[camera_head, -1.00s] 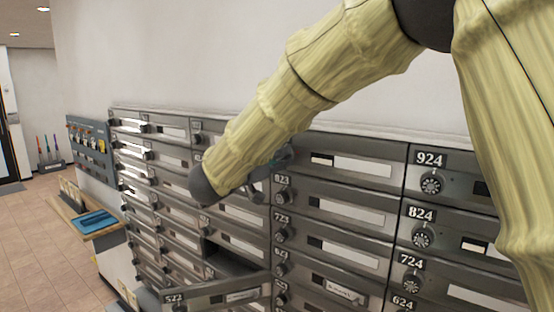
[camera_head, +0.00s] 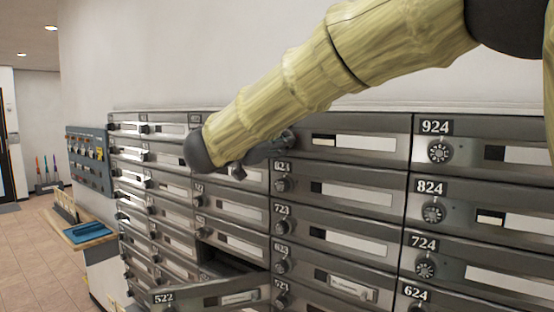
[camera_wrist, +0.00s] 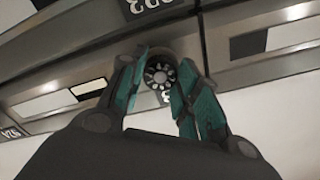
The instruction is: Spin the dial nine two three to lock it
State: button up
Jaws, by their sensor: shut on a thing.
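The dial (camera_wrist: 160,73) is a small dark round knob with a pale-marked face in the wrist view. It lies between the two teal-padded fingers of my gripper (camera_wrist: 159,84), which is shut on it. The plate by the dial is mostly hidden; only part of a digit shows. That view is upside down, with an 823 plate (camera_wrist: 152,6) at its top edge and a 924 plate (camera_wrist: 12,133) at lower left. In the head view my gripper (camera_head: 283,142) is at the top row, left of box 924 (camera_head: 480,148), and the dial is hidden behind it.
Box 522's door (camera_head: 212,296) stands open at the bottom, sticking out below my arm. Closed mailboxes with dials fill the wall, including 824 (camera_head: 470,212). A wooden ledge with a blue tray (camera_head: 90,228) stands at left. The tiled floor (camera_head: 45,270) there is clear.

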jog(key=m+b, duration=0.8)
jog(key=b, duration=0.2)
jog(key=m+b, duration=0.8)
jog(key=b, duration=0.2)
jog(key=m+b, duration=0.8)
jog(key=b, duration=0.3)
jog(key=shift+f, duration=0.4)
jog(key=shift+r+m+b, duration=0.15)
jog(key=shift+m+b, duration=0.65)
jog(key=shift+m, duration=0.2)
jog(key=o, duration=1)
jog(key=shift+o, duration=0.2)
jog(key=shift+r, duration=0.1)
